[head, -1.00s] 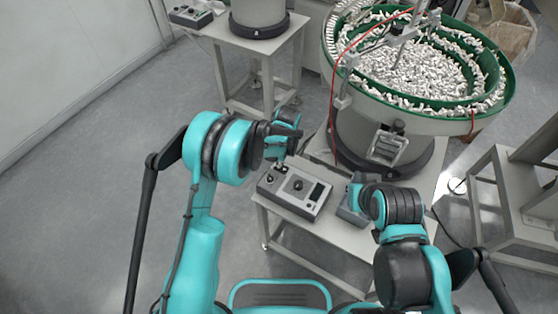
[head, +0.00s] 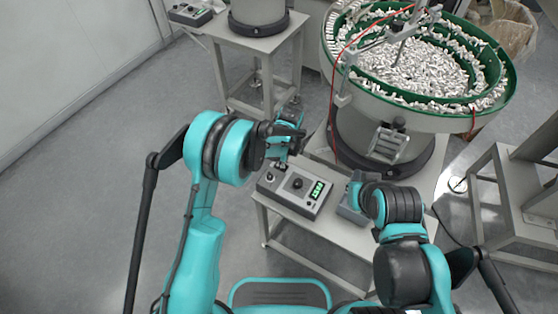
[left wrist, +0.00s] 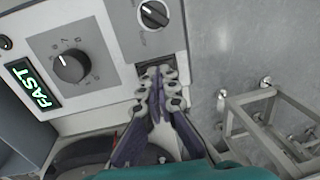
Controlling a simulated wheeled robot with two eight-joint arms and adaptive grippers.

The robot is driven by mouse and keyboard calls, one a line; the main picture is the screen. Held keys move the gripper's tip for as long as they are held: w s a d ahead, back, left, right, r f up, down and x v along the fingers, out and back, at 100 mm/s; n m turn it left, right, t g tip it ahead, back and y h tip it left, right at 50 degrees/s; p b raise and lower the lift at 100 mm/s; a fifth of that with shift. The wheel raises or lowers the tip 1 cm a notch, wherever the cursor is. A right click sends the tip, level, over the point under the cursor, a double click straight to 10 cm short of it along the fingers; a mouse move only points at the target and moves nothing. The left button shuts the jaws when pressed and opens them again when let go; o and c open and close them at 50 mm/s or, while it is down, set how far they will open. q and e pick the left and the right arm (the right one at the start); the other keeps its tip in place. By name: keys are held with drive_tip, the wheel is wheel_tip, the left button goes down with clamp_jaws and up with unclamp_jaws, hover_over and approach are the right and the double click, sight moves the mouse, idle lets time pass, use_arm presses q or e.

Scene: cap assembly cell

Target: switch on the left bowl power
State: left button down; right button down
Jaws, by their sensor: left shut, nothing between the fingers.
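The control box (head: 294,207) stands on the low table in front of the large bowl feeder (head: 415,125).
A second grey box (head: 350,213) stands right of the control box, partly behind my right arm. Another table (head: 244,45) at the back left bears a bowl base (head: 258,14) and a control box (head: 190,14). The floor at left is clear.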

use_arm(q)
wheel_tip(320, 180, up, 14)
drive_tip(key=a+p, duration=0.1)
drive_tip(key=p, duration=0.4)
drive_tip(key=shift+w+a+p, duration=0.25)
drive_tip(key=shift+w+p, duration=0.05)
drive_tip(key=shift+w, duration=0.15)
